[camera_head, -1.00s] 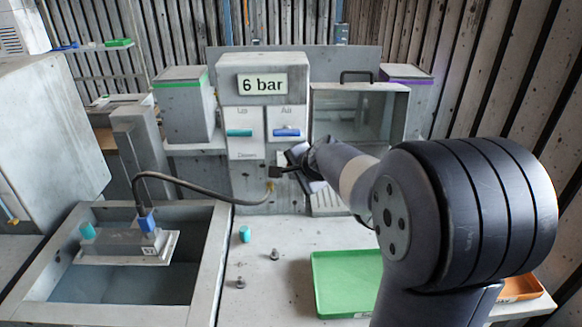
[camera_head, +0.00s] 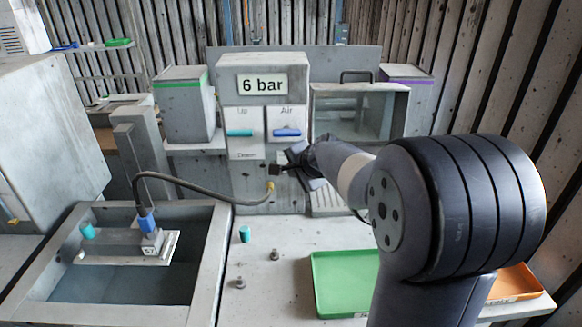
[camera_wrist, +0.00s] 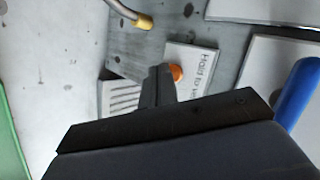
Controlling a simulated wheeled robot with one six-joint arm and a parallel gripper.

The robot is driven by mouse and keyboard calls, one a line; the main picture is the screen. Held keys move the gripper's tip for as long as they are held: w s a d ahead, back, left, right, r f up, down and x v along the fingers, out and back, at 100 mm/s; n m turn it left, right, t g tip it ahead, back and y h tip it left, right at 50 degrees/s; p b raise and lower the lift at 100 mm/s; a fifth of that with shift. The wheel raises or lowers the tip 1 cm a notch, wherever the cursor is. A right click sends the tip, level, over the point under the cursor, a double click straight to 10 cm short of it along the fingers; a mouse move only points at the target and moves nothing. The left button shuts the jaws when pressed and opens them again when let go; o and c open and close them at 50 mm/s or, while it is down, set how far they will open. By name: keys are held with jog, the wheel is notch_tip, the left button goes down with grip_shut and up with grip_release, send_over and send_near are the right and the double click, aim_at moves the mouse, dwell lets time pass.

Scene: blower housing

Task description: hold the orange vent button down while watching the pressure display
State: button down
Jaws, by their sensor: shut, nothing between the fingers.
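The orange vent button (camera_wrist: 177,72) shows in the wrist view on a pale plate (camera_wrist: 196,62) reading "Hold to ve…", the rest cut off by the view. My gripper (camera_wrist: 158,74) is shut and empty, its fingertips right beside the button and partly in front of it. I cannot tell whether they touch or press it. In the head view my gripper (camera_head: 279,171) is at the lower front of the grey panel, and the button is hidden there. The pressure display (camera_head: 262,84) above reads "6 bar".
Teal (camera_head: 239,133) and blue (camera_head: 287,133) handles sit on the panel under the display. A dark hose (camera_head: 205,190) runs from its yellow fitting to a block (camera_head: 125,246) over the tank. A green tray (camera_head: 345,280) lies in front.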

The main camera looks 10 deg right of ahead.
jog(key=shift+w+d, duration=0.1)
jog(key=shift+w, duration=0.3)
dwell(0.3)
jog(key=shift+s, duration=0.1)
dwell(2.7)
jog(key=shift+s+a, duration=0.2)
jog(key=shift+s, duration=0.5)
jog(key=shift+s+a+b, duration=0.25)
jog(key=shift+s, duration=1)
jog(key=shift+s+a+b, duration=0.2)
jog(key=shift+s, duration=1)
jog(key=shift+s+a, duration=0.2)
jog(key=shift+s, duration=0.8)
jog(key=shift+s+a, duration=0.2)
jog(key=shift+s, duration=0.75)
